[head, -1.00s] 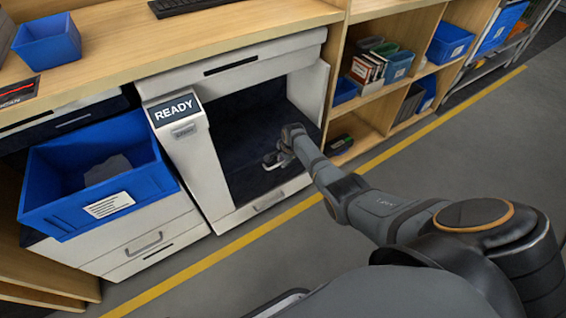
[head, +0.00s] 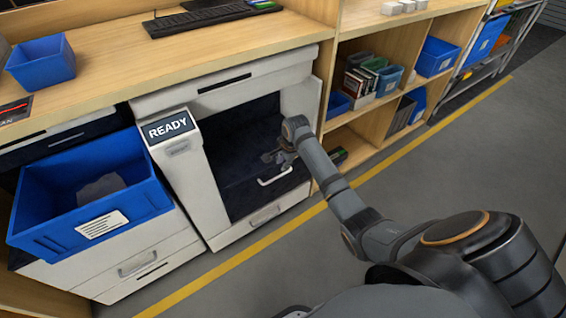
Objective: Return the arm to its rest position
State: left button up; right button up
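My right arm (head: 340,195) reaches from the lower right toward the white machine housing with a READY sign (head: 168,129). My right gripper (head: 270,157) is at the end of the arm, in front of the housing's dark recess (head: 228,140). It is just above a pale bar handle (head: 276,179) and looks apart from it. The gripper is small and dark against the recess, so its finger opening cannot be made out. I see nothing held in it. My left gripper is not in view.
A blue bin (head: 95,185) stands left of the housing, with a smaller blue bin (head: 42,62) on the wooden counter (head: 110,85). A keyboard (head: 198,20) lies on the counter. Shelves with books and blue bins (head: 437,56) stand right. Floor beyond the yellow line (head: 400,152) is clear.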

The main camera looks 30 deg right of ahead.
dwell(0.4)
